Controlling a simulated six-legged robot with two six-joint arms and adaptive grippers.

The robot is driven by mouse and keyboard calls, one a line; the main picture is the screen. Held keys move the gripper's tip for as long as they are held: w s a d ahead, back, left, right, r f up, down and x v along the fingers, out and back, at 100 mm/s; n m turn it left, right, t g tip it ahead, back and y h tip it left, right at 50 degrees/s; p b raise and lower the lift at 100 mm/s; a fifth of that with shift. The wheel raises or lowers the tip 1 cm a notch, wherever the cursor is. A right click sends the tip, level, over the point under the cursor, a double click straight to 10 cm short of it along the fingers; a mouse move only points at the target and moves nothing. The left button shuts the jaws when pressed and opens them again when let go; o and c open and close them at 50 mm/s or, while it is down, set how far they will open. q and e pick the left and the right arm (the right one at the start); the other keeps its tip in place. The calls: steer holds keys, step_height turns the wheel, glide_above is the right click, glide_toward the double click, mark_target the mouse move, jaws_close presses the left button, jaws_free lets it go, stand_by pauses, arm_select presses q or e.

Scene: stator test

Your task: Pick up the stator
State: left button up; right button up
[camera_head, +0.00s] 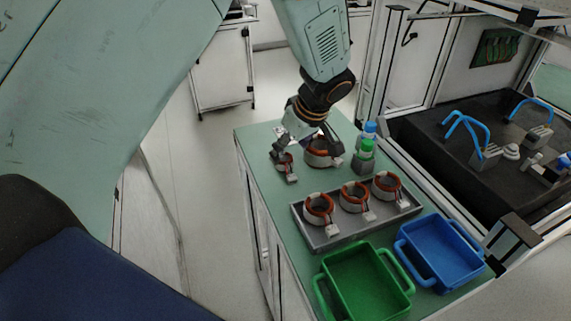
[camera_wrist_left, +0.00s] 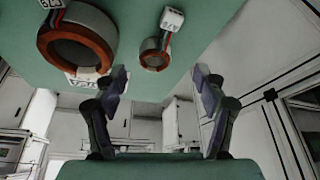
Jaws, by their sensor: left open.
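My left gripper (camera_head: 306,148) is open over the far end of the green table, and its fingers also show in the left wrist view (camera_wrist_left: 161,88). In the left wrist view the small stator (camera_wrist_left: 154,54) appears between and beyond the two fingertips, with nothing held. A larger stator (camera_head: 320,157) stands beside it, partly hidden by the gripper, and also shows in the left wrist view (camera_wrist_left: 76,47). My right gripper is not in view.
A grey tray (camera_head: 345,233) holds three stators in a row. A green bin (camera_head: 365,284) and a blue bin (camera_head: 444,250) stand at the near end. Green-capped (camera_head: 364,158) and blue-capped (camera_head: 370,131) bottles stand right of the large stator.

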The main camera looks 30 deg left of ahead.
mark_target(286, 158)
arm_select(q)
steer(key=x, duration=0.2)
steer(key=w+x, duration=0.1)
steer(key=x, duration=0.1)
steer(key=shift+a, duration=0.25)
steer(key=shift+d+f, duration=0.1)
steer(key=shift+f, duration=0.65)
steer(key=shift+w+a, duration=0.15)
steer(key=shift+a, duration=0.15)
steer(key=shift+c, duration=1.2)
steer(key=shift+d, duration=0.2)
steer(key=c, duration=0.5)
steer(key=shift+a, duration=0.15)
steer(key=c, duration=0.7)
